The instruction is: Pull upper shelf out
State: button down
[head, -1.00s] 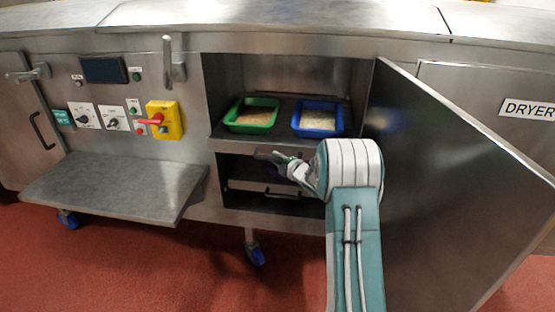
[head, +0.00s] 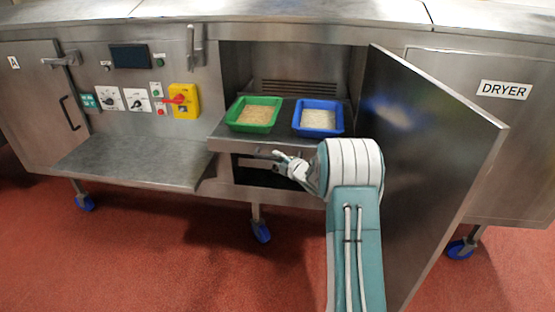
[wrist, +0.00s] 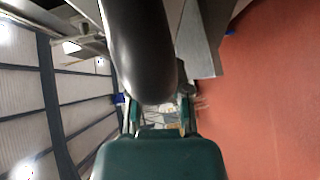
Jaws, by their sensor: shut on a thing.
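The upper shelf (head: 284,128) is a grey metal plate in the open cabinet. Its front edge sticks out past the cabinet front. A green tray (head: 254,114) and a blue tray (head: 318,118) stand on it side by side. My gripper (head: 279,156) is at the shelf's front edge, just below the trays, and is shut on the shelf's handle, which is mostly hidden by the fingers. In the wrist view my gripper (wrist: 160,115) is largely covered by a big dark rounded shape, so the grip itself is hidden there.
The lower shelf (head: 256,175) is below, partly in shadow. The cabinet door (head: 415,150) stands open to the right, close to my arm. A fixed side ledge (head: 130,162) juts out at the left. The red floor in front is clear.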

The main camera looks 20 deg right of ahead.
jog(key=shift+f, duration=0.35)
jog(key=c, duration=0.6)
grip_release()
jog(key=shift+a+r, duration=0.1)
jog(key=shift+r, duration=0.1)
jog(key=v, duration=1.1)
jog(key=shift+s, duration=0.4)
